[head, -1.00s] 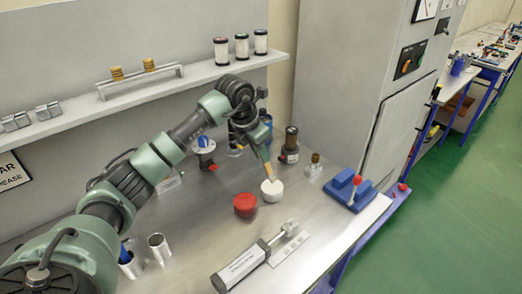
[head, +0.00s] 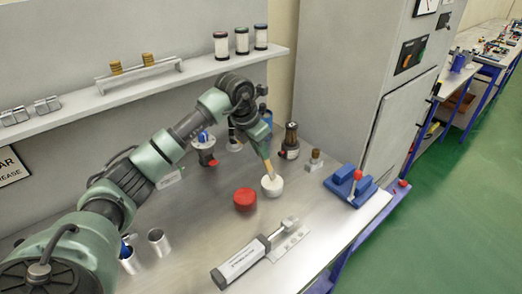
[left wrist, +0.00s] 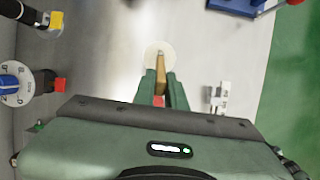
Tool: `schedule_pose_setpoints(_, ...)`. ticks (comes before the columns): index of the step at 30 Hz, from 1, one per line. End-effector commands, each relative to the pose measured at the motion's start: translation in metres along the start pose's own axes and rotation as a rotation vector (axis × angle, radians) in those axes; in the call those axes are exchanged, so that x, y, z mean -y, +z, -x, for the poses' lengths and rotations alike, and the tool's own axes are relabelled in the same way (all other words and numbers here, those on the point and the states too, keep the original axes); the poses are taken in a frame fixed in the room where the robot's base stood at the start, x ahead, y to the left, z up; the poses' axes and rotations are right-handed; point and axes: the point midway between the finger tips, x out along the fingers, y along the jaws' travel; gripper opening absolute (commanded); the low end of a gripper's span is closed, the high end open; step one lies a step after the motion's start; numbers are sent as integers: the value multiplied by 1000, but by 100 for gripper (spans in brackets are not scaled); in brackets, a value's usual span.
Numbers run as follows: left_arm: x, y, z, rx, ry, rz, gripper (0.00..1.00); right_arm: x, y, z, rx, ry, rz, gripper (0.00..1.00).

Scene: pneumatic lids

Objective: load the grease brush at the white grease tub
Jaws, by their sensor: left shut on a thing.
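The white grease tub (head: 272,187) stands on the metal bench, right beside a red tub (head: 245,199). My left gripper (head: 262,148) is shut on the grease brush (head: 267,167), which has a tan handle, and points it down at the white tub. The brush's lower end meets the top of the tub in the picture; I cannot tell how deep it reaches. In the left wrist view the brush (left wrist: 161,72) lies between the green fingers (left wrist: 161,90), over the round pale tub (left wrist: 152,50). My right gripper is not in view.
A grey cylinder with a rod (head: 240,262) lies in front of the tubs. A blue fixture with a red knob (head: 350,184) is at the right. Dark-topped fittings (head: 290,142) stand behind, and two metal sleeves (head: 158,242) at the left front. The bench between is clear.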

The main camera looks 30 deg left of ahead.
Motion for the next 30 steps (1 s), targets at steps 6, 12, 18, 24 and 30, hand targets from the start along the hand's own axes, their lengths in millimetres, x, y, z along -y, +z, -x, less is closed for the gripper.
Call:
schedule_pose_setpoints(6, 0, -1, -3, 0, 0, 0, 0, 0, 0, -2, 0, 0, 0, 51)
schedule_pose_setpoints(12, 0, -2, -5, 0, 0, 0, 0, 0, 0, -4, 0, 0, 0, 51)
schedule_pose_setpoints(18, 0, -3, -8, 0, 0, 0, 0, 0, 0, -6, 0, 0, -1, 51)
schedule_pose_setpoints(24, 0, -3, -8, 0, 0, 0, 0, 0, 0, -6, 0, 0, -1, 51)
schedule_pose_setpoints(30, 0, -3, -8, 0, 0, 0, 0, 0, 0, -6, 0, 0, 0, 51)
